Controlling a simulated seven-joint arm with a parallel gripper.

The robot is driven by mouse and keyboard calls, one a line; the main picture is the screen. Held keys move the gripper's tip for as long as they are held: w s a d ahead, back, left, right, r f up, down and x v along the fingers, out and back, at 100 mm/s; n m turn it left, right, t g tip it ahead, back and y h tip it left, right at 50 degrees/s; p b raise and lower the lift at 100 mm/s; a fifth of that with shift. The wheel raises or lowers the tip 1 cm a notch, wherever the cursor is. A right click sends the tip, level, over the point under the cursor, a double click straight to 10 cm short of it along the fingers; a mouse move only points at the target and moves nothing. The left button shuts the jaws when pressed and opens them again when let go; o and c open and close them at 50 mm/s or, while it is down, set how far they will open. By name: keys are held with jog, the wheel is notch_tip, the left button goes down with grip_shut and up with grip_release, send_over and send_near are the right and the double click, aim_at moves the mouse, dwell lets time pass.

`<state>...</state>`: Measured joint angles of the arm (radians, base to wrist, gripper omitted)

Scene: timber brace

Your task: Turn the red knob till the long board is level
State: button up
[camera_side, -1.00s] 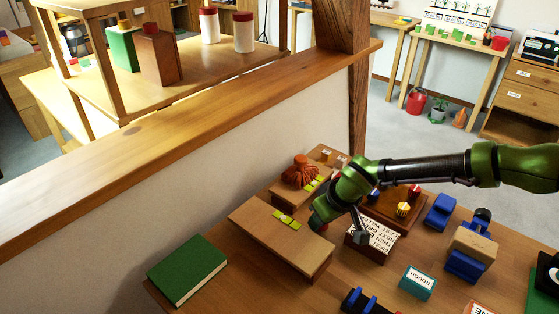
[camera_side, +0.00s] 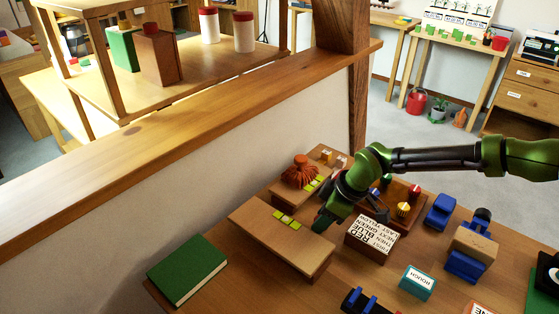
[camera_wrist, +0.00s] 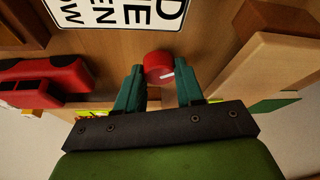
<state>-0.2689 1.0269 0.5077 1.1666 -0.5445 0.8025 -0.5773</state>
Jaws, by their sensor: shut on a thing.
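The long board (camera_side: 265,243) is pale brown wood and lies on the table beside the low wall. A yellow-green spirit level (camera_side: 287,220) sits on it; its bubble is too small to read, and I cannot tell the board's tilt. The red knob (camera_wrist: 158,66) is round with a white mark, and shows between my fingertips in the wrist view. My gripper (camera_wrist: 160,88) has its two dark green fingers shut on the knob, one on each side. In the side view my gripper (camera_side: 322,222) points down at the board's right end and hides the knob.
A white lettered sign block (camera_side: 370,238) stands close right of my gripper. A green book (camera_side: 187,270) lies at left.

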jog(key=n+g, duration=0.1)
jog(key=n, duration=0.3)
jog(key=shift+n+g+y, duration=0.3)
jog(key=shift+n+g, duration=0.1)
dwell(0.5)
jog(key=o, duration=1)
jog(key=shift+w, duration=0.1)
jog(key=shift+o, duration=0.2)
jog(key=v, duration=1.7)
jog(key=shift+w, duration=0.15)
